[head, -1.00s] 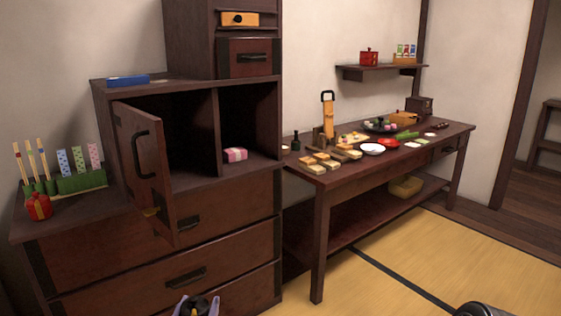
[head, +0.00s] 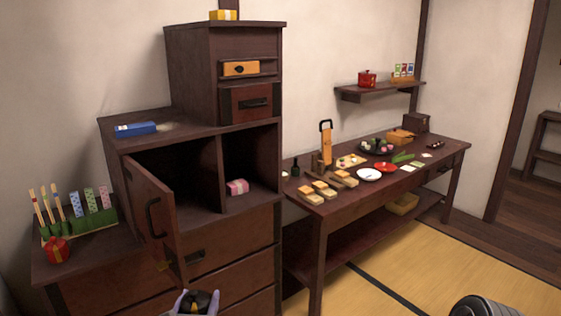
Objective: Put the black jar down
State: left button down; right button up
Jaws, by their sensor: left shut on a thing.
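The black jar (head: 201,300) is at the bottom of the head view, between the fingers of my left gripper (head: 196,304). The gripper is shut on it and holds it in front of the dark wooden chest. Light purple-grey fingertips show on both sides of the jar. The lower part of the jar is hidden by the gripper and the picture's edge. My right gripper is not in view.
The step chest's cabinet door (head: 153,219) stands open towards me. A long table (head: 335,217) with food and dishes stands to the right. The tatami floor (head: 458,262) in front of it is mostly clear.

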aim_at(193, 298)
pick_arm(q)
notch_tip(193, 298, up, 3)
jog(key=shift+f+p, duration=0.1)
jog(key=shift+p, duration=0.6)
jog(key=s, duration=0.1)
jog(key=s+r, duration=0.1)
jog(key=s, duration=0.1)
jog(key=shift+s+r, duration=0.15)
jog(key=shift+r, duration=0.2)
jog(key=shift+s+r, duration=0.1)
jog(key=shift+s, duration=0.2)
jog(key=shift+s, duration=0.35)
